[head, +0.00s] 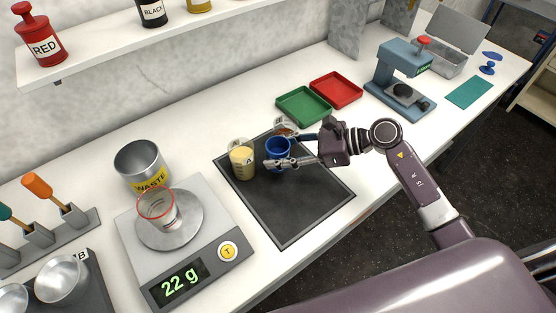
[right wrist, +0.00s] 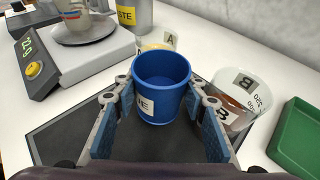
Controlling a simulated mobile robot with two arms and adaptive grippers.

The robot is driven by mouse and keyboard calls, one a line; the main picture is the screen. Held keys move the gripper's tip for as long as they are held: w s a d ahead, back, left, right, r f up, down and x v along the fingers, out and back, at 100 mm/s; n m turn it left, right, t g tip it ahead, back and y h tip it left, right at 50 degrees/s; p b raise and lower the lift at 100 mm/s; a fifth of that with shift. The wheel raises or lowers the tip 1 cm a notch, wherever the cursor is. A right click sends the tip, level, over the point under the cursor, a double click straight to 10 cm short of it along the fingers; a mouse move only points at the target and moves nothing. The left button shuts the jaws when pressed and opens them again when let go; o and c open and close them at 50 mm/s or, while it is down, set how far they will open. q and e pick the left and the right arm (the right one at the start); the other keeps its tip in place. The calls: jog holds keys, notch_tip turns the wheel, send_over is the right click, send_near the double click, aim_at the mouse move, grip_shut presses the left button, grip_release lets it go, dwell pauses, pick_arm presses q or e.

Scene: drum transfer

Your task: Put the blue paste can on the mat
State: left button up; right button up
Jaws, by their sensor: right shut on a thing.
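The blue paste can (head: 278,150) is between the fingers of my right gripper (head: 281,151), which is shut on it. In the right wrist view the can (right wrist: 161,85) is upright and open at the top, with a white label partly hidden by the left finger. The can is over the back part of the dark mat (head: 300,208); I cannot tell whether its base touches the mat. A flat teal mat (head: 470,92) lies bare at the far right of the counter. My left gripper is not in view.
A yellowish cup labelled A (head: 242,163) stands left of the can. A clear cup labelled B (right wrist: 238,98) with brown contents stands close on its right. A scale (head: 187,245) bears a glass cup. Green (head: 303,106) and red (head: 336,90) trays lie behind.

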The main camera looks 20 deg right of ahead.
jog(key=shift+f, duration=0.45)
notch_tip(320, 180, down, 2)
jog(key=shift+f+p, duration=0.25)
jog(key=shift+p, duration=0.1)
jog(key=shift+f, duration=0.7)
jog(key=o, duration=1)
jog(key=shift+c, duration=0.2)
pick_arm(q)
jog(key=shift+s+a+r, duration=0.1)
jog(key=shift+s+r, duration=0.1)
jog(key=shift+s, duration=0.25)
pick_arm(e)
jog(key=shift+r, duration=0.15)
